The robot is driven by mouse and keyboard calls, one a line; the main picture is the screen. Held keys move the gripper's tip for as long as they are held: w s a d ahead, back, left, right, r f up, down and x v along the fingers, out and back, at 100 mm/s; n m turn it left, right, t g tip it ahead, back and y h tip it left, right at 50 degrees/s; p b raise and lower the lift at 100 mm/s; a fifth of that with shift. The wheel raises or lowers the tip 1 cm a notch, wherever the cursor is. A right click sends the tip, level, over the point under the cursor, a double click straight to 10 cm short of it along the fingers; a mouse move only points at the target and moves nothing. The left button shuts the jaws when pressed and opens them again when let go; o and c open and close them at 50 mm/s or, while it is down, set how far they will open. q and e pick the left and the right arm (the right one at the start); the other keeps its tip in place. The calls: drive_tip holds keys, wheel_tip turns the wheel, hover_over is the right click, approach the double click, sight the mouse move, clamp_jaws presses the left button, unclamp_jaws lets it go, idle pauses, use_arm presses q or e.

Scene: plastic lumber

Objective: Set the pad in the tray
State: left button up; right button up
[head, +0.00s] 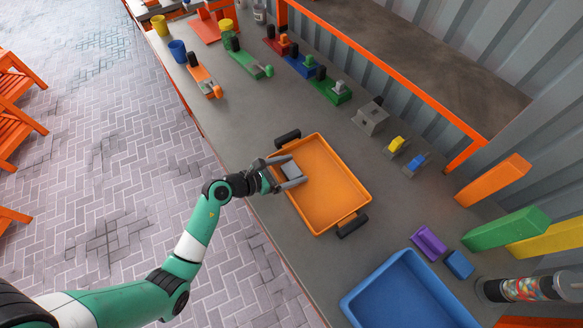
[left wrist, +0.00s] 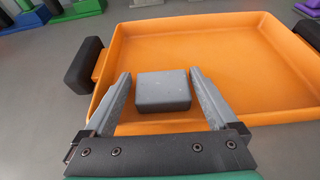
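The orange tray (head: 329,190) with black handles lies on the grey workbench, and it fills much of the left wrist view (left wrist: 235,60). A small grey block, which looks like the pad (left wrist: 163,90), is inside the tray near its near-left side; it also shows in the head view (head: 291,170). My left gripper (left wrist: 163,84) reaches over the tray's near edge. Its fingers are open on either side of the pad, with gaps between each finger and the pad. In the head view the left gripper (head: 287,172) is at the tray's left side. My right gripper is not in view.
A blue bin (head: 408,290) stands at the front right, near a purple block (head: 428,243) and a small blue block (head: 459,264). Several coloured tools line the back, with a grey metal block (head: 370,118) behind the tray.

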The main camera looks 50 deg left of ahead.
use_arm(q)
drive_tip(key=shift+s+d+f, duration=0.1)
drive_tip(key=p+v, duration=0.1)
drive_tip(key=v, duration=0.2)
drive_tip(key=p+v, duration=0.1)
drive_tip(key=v, duration=0.3)
drive_tip(key=p+v, duration=0.2)
drive_tip(key=v, duration=0.2)
drive_tip(key=shift+s+r, duration=0.1)
drive_tip(key=shift+r, duration=0.35)
drive_tip(key=shift+s+r, duration=0.15)
drive_tip(key=shift+s, duration=0.25)
